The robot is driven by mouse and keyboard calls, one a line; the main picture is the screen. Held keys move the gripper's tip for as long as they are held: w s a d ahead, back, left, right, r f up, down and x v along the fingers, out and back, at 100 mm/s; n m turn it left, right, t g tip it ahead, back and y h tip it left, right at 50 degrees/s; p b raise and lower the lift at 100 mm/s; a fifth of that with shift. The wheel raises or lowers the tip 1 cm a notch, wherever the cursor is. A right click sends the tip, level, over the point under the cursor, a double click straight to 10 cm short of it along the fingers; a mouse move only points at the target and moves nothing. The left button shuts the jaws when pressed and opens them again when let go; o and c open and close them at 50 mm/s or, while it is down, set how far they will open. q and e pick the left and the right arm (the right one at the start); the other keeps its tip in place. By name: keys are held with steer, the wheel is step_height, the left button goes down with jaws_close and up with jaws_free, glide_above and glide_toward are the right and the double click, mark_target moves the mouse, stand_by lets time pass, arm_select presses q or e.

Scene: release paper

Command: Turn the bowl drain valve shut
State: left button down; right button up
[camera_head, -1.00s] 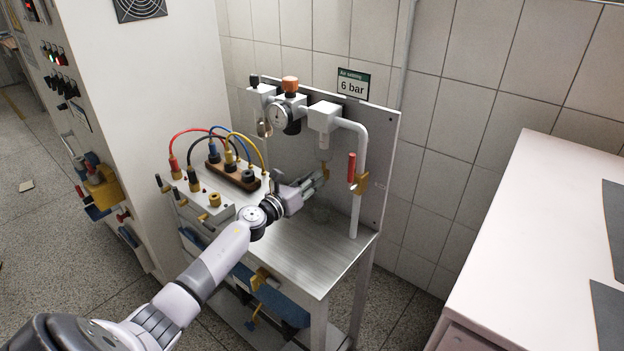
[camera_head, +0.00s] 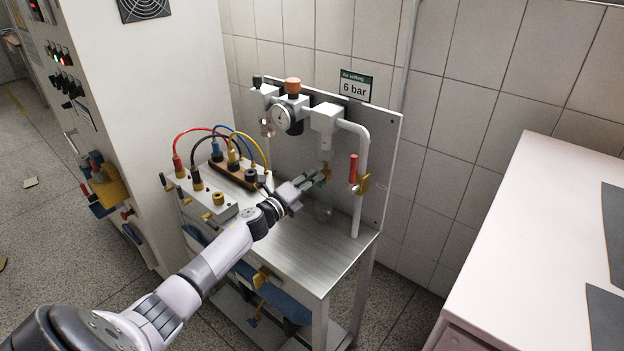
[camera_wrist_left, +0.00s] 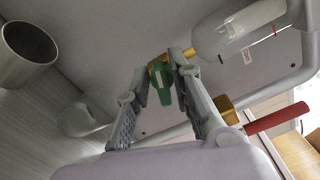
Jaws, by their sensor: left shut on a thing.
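The bowl drain valve is a small brass fitting with a green handle (camera_wrist_left: 160,82), just beyond the clear filter bowl (camera_wrist_left: 240,32) in the left wrist view. The clear bowl hangs under a white filter body (camera_head: 325,118) in the head view. My left gripper (camera_wrist_left: 170,62) is shut on the green handle, with a fingertip on each side. In the head view my left gripper (camera_head: 318,178) reaches in under the bowl, and its fingers partly hide the drain valve. My right gripper is not in view.
A red lever valve (camera_head: 353,168) with a brass body sits on the pipe right of the gripper. A gauge (camera_head: 281,117) and an orange-capped regulator (camera_head: 292,87) are at upper left. A terminal box with coloured cables (camera_head: 208,196) stands left of my wrist. The steel bench top (camera_head: 300,258) is clear in front.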

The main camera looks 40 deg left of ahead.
arm_select(q)
steer(key=shift+a+f+n+p, duration=0.1)
steer(key=shift+f+n+p, duration=0.1)
steer(key=shift+n, duration=0.75)
steer(key=shift+f+n+p, duration=0.1)
steer(key=shift+n+p, duration=0.05)
steer(key=shift+n, duration=0.8)
steer(key=c, duration=1.7)
jaws_free()
steer(key=s, duration=0.8)
steer(key=s+a, duration=0.1)
steer(key=s, duration=0.3)
steer(key=shift+d, duration=0.1)
